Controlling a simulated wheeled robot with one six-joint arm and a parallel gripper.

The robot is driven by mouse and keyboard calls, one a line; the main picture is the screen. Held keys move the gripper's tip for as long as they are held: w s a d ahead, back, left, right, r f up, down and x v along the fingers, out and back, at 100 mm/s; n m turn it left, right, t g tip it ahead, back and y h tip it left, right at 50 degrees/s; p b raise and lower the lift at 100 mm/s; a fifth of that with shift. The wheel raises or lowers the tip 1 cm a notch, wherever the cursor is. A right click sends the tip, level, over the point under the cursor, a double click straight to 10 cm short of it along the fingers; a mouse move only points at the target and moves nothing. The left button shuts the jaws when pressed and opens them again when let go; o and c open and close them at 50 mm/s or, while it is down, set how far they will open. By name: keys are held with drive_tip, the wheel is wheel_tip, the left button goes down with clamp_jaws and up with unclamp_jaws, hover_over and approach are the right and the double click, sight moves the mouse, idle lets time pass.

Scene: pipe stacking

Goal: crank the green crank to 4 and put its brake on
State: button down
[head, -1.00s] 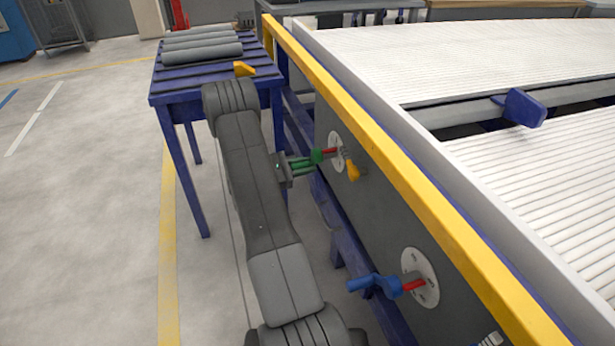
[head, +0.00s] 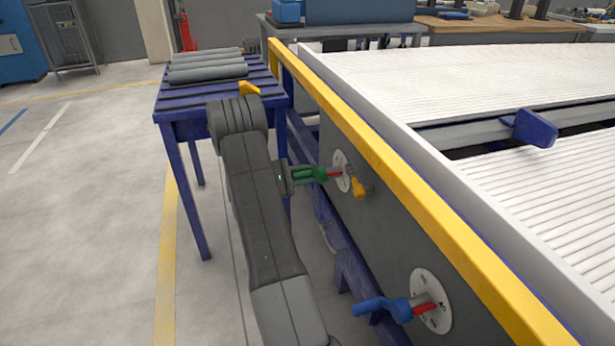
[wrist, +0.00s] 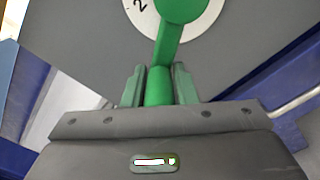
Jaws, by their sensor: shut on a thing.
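The green crank (head: 318,174) is on the dark side panel at the far end, in front of a white dial (head: 341,160) with a red pointer (head: 334,174). In the wrist view the green crank (wrist: 178,45) runs from its hub down between my fingers. My gripper (wrist: 159,85) is shut on its handle; in the head view my gripper (head: 290,176) is partly hidden by my arm. The wrist view shows a 2 on the dial (wrist: 205,28); the other numbers are hidden or too small to read. A yellow brake lever (head: 359,187) sits at the dial's lower right.
A blue crank (head: 385,307) with its own dial (head: 432,300) is nearer on the same panel. A yellow rail (head: 400,170) runs along the panel's top. A blue table (head: 185,108) with grey pipes (head: 207,70) stands behind my arm. The floor at left is clear.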

drive_tip(key=shift+r, duration=0.15)
drive_tip(key=c, duration=1.3)
unclamp_jaws()
drive_tip(key=shift+o, duration=0.2)
drive_tip(key=shift+a, duration=0.1)
drive_tip(key=p+v, duration=0.3)
drive_tip(key=v, duration=1)
drive_tip(key=shift+a, duration=0.3)
drive_tip(key=shift+s, duration=0.15)
